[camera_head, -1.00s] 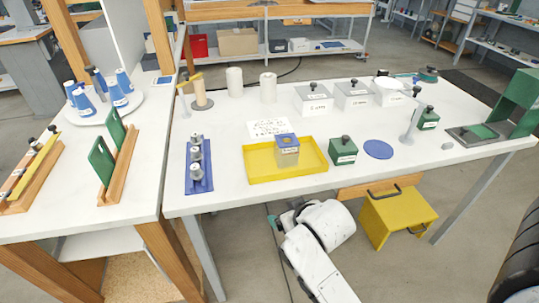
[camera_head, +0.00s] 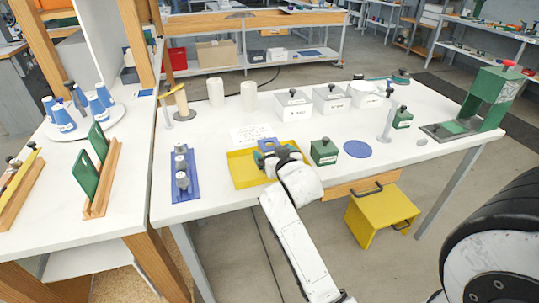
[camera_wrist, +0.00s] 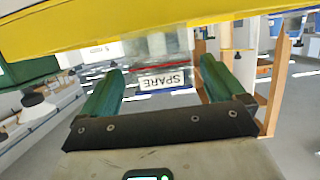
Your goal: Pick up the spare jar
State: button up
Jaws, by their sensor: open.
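The spare jar, clear with a blue top (camera_head: 266,144), stands in the yellow tray (camera_head: 245,181). My arm hides most of it in the head view. In the wrist view, which looks upside down, the jar (camera_wrist: 150,46) shows its white "SPARE" label between my two green fingers. My gripper (camera_head: 275,153) is at the tray's front side, also seen in the wrist view (camera_wrist: 160,78). It is open, with one finger on each side of the jar in that picture. I cannot tell how far the fingertips are from the jar.
A green lidded box (camera_head: 323,153) stands just right of the tray, with a blue disc (camera_head: 357,149) beyond it. A blue rack with several grey pieces (camera_head: 184,187) lies to the left. White boxes (camera_head: 293,105) stand behind.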

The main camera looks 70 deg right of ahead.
jog(key=shift+x, duration=1.75)
jog(key=shift+a, duration=0.1)
jog(key=shift+c, duration=0.4)
jog(key=c, duration=1)
jog(key=shift+r, duration=0.1)
